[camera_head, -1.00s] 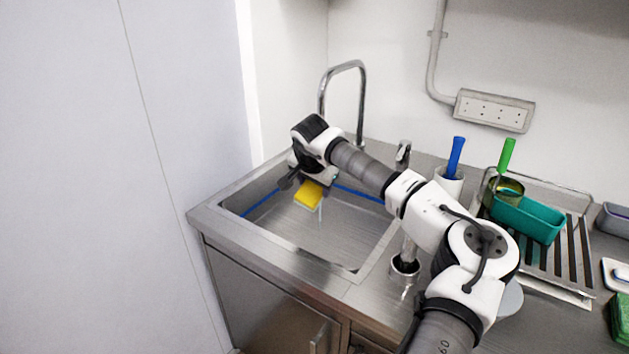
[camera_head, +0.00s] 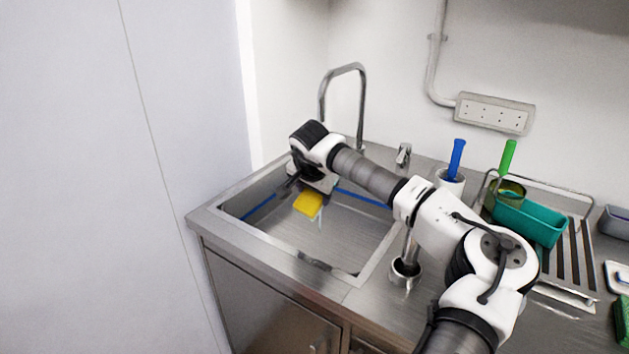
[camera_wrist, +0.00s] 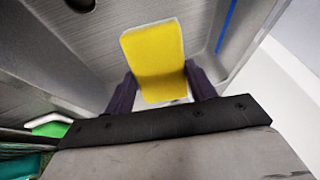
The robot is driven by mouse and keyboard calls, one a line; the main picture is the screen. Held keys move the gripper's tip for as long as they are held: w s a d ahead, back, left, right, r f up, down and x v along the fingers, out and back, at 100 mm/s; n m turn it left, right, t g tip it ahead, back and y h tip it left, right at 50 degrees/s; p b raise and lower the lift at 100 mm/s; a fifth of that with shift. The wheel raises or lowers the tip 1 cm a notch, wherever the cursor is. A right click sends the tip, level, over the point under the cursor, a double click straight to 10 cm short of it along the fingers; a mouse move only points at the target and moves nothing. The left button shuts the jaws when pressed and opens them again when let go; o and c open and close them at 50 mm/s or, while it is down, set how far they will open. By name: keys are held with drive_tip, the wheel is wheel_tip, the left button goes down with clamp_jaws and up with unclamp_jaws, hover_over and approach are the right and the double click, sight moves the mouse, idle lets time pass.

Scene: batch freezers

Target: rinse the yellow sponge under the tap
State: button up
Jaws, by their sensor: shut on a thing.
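The yellow sponge (camera_head: 307,205) is held over the sink basin (camera_head: 335,228), below the level of the rim. My gripper (camera_head: 305,192) is shut on it; in the wrist view the sponge (camera_wrist: 155,55) sits between the two dark fingers. The tap (camera_head: 361,105) is a tall curved steel spout behind the basin. A thin pale streak, which looks like running water, shows just below the sponge. The tap lever (camera_head: 403,154) stands on the counter to the right of the spout.
A blue-handled tool (camera_head: 457,158) stands in a white holder right of the sink. A teal tray (camera_head: 531,222) and a green-handled tool (camera_head: 508,156) are on the drying rack. A steel cup (camera_head: 405,272) is by the sink's right edge. A wall closes the left side.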

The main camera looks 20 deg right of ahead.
drive_tip(key=s+a+r, duration=0.1)
drive_tip(key=s+r, duration=0.3)
drive_tip(key=shift+s+a, duration=0.35)
drive_tip(key=shift+a, duration=0.05)
idle(1.1)
